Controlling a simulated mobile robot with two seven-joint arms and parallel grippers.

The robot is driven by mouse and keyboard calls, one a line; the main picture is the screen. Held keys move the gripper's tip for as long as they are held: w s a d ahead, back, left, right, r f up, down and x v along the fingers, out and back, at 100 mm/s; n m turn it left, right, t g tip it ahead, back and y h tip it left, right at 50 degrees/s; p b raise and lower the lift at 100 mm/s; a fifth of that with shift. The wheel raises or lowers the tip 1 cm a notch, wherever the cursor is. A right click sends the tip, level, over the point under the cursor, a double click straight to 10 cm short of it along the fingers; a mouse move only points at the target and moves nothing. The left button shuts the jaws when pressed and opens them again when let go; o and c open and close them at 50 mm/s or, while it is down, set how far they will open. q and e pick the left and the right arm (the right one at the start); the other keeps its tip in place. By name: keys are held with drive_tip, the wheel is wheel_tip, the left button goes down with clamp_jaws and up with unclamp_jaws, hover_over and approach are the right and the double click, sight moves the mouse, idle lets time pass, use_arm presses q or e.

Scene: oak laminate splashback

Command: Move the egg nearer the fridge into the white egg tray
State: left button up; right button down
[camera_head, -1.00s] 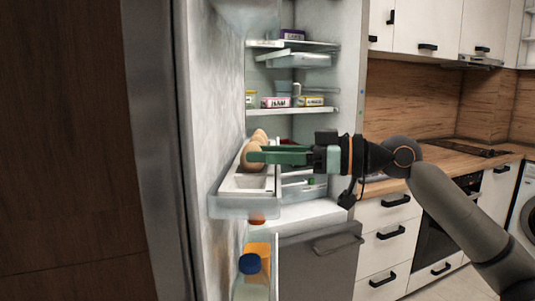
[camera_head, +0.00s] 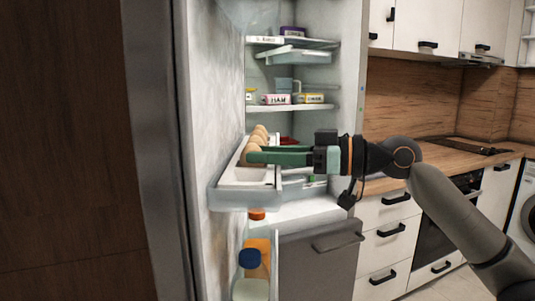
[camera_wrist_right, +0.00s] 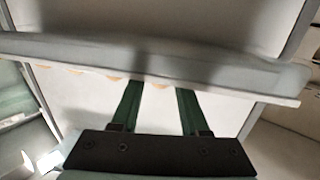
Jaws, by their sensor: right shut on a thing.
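My right gripper (camera_head: 250,155) reaches in from the right, its green fingers shut on a brown egg (camera_head: 252,147). This egg is at the near end of a row of brown eggs (camera_head: 260,131) in the fridge door shelf. The white egg tray (camera_head: 237,174) lies in that shelf, its near part bare. The fingers hide part of the held egg, and I cannot tell if it rests in the tray. In the right wrist view the fingers (camera_wrist_right: 158,97) stand apart, with egg edges (camera_wrist_right: 115,79) showing below a pale shelf wall. My left gripper is out of view.
The door shelf's front wall (camera_head: 245,200) stands close below the fingers. A blue-capped bottle (camera_head: 249,257) and an orange carton (camera_head: 261,245) stand lower in the door. Fridge shelves hold a ham pack (camera_head: 277,99) and other food. A wooden counter (camera_head: 440,152) is at right.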

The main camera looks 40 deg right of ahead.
drive_tip(key=shift+c, duration=1.6)
unclamp_jaws()
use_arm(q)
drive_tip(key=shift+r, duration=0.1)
use_arm(e)
drive_tip(key=shift+s+d+f, duration=0.1)
drive_tip(key=shift+s+d, duration=0.05)
use_arm(q)
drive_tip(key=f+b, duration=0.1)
drive_tip(key=b, duration=0.1)
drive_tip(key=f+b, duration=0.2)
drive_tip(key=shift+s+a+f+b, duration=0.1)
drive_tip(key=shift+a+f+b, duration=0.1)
drive_tip(key=shift+b, duration=0.2)
use_arm(e)
drive_tip(key=v, duration=1.2)
drive_tip(key=shift+s, duration=0.1)
